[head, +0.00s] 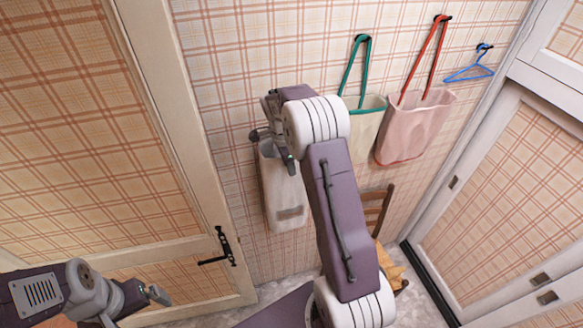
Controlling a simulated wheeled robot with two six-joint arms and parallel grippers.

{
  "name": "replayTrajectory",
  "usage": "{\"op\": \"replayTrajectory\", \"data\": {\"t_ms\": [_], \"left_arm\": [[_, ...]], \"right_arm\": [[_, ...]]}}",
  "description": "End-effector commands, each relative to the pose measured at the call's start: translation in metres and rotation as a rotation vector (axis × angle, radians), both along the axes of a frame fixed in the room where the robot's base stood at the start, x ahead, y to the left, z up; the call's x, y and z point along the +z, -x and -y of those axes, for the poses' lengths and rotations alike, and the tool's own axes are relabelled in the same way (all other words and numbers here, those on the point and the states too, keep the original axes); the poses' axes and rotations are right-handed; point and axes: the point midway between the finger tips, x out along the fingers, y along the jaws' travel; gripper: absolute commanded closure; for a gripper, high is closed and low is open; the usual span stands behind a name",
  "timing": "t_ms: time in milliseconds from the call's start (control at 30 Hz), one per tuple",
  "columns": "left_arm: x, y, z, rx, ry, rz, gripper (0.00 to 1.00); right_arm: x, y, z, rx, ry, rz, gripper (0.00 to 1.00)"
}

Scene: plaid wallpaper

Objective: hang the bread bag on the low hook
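A long off-white bag (284,197) with a small tan patch near its bottom hangs against the plaid wall; I take it to be the bread bag. A dark hook or knob (254,136) sticks out at the bag's upper left. My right gripper (279,137) is in front of the bag's top, close beside this hook. It hides the bag's upper edge and any loop, so I cannot tell whether the bag is on the hook or held. My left gripper (158,295) is low at the left, away from the bag, its fingers small in view.
Higher on the wall hang a cream bag with green straps (362,127), a pink bag with red straps (418,125) and a blue hanger (470,70). A wooden chair (378,208) stands below, partly hidden by my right arm. A panelled door (175,110) with a black latch is at left.

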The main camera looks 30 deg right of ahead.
Motion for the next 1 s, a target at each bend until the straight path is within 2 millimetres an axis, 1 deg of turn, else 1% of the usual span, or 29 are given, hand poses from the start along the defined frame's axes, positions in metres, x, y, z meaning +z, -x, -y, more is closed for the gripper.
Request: {"op": "replayTrajectory", "data": {"t_ms": [467,567,600,867,933,1000], "left_arm": [[0.000,0.000,0.000,0.000,0.000,0.000,0.00],[0.000,0.000,0.000,0.000,0.000,0.000,0.00],[0.000,0.000,0.000,0.000,0.000,0.000,0.00],[0.000,0.000,0.000,0.000,0.000,0.000,0.00],[-0.002,0.000,0.000,0.000,0.000,0.000,0.00],[-0.006,0.000,0.000,0.000,0.000,0.000,0.00]], "right_arm": [[-0.003,0.003,-0.001,-0.001,-0.003,-0.011,1.00],[-0.003,0.003,-0.001,-0.001,-0.003,-0.011,0.74],[-0.002,0.003,-0.001,-0.001,-0.002,-0.010,0.71],[-0.001,0.002,-0.001,0.000,-0.002,-0.007,0.71],[0.002,0.001,-0.001,-0.001,-0.001,-0.005,0.71],[0.012,0.000,-0.002,0.000,0.000,-0.001,0.71]]}}
